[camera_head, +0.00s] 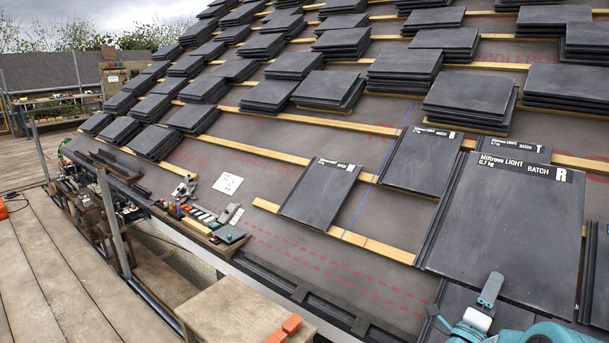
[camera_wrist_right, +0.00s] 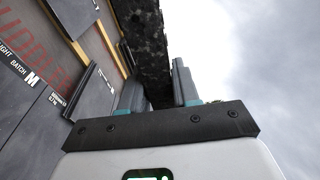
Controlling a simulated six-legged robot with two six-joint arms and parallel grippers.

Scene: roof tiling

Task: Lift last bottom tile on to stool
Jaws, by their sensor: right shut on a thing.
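A large dark grey tile marked "Miltrove LIGHT 0.7 kg BATCH R" (camera_head: 505,235) is at the right of the head view. My right gripper (camera_head: 489,292) is shut on its lower edge. In the right wrist view the tile's dark speckled underside or edge (camera_wrist_right: 146,45) runs between my two fingers (camera_wrist_right: 160,92). The tile hides part of the roof behind it. A wooden stool-like top (camera_head: 240,311) stands at the bottom, left of the gripper, with orange blocks at its right edge. My left gripper is not in view.
Tile stacks (camera_head: 405,70) cover the upper roof. Tools (camera_head: 215,220) lie near the eave. A pole (camera_head: 112,225) and plank deck (camera_head: 50,275) are at left.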

